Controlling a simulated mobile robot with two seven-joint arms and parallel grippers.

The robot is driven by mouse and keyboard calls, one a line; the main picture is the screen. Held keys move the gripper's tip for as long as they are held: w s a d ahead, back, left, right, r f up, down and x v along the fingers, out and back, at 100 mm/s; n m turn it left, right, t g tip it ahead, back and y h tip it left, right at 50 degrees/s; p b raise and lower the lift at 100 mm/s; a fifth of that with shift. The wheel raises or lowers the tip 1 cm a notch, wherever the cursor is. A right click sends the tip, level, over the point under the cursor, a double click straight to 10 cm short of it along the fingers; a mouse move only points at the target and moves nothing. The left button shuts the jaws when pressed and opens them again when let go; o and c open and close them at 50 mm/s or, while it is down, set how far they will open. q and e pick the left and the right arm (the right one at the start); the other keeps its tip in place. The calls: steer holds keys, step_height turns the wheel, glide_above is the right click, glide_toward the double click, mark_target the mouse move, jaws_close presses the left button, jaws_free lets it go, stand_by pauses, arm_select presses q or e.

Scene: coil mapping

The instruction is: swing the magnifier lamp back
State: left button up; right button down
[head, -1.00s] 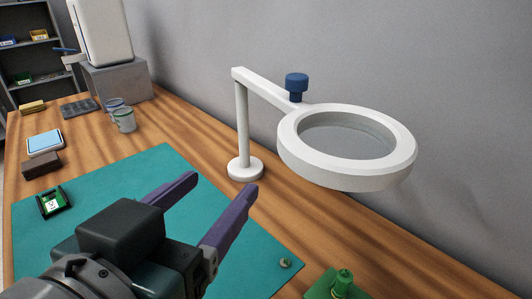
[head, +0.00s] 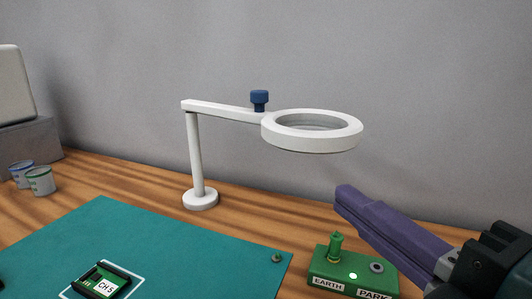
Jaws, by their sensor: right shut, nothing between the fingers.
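The white magnifier lamp stands by the wall, its round base (head: 200,200) on the wooden bench and its post upright. Its arm (head: 222,109) reaches right from the post top, roughly along the wall, to the ring head (head: 312,131). A blue knob (head: 259,98) stands on the arm beside the ring. My right gripper (head: 347,195) comes in from the right, below and right of the ring and apart from it. Its purple fingers are together and empty. My left gripper is out of view.
A green block (head: 330,270) labelled EARTH and PARK, with a green post, sits under my right gripper. A teal mat (head: 130,235) holds a CH 5 board (head: 103,283) and a small metal piece (head: 277,258). Two cups (head: 40,181) stand far left.

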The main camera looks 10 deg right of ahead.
mark_target(357, 146)
steer(key=x, duration=0.3)
steer(key=d+p+x, duration=0.1)
steer(key=x, duration=0.2)
steer(key=d+p+x, duration=0.1)
steer(key=x, duration=0.2)
steer(key=shift+w, duration=0.4)
steer(key=shift+w+d, duration=0.3)
steer(key=shift+w, duration=0.05)
steer(key=w+d, duration=0.1)
steer(key=d, duration=0.1)
steer(key=w+d+b, duration=0.1)
steer(key=w+d, duration=0.1)
steer(key=d, duration=0.1)
steer(key=w+d+b, duration=0.1)
steer(key=w+d, duration=0.1)
steer(key=shift+d+f, duration=0.1)
steer(key=shift+d, duration=0.45)
steer(key=shift+w, duration=0.1)
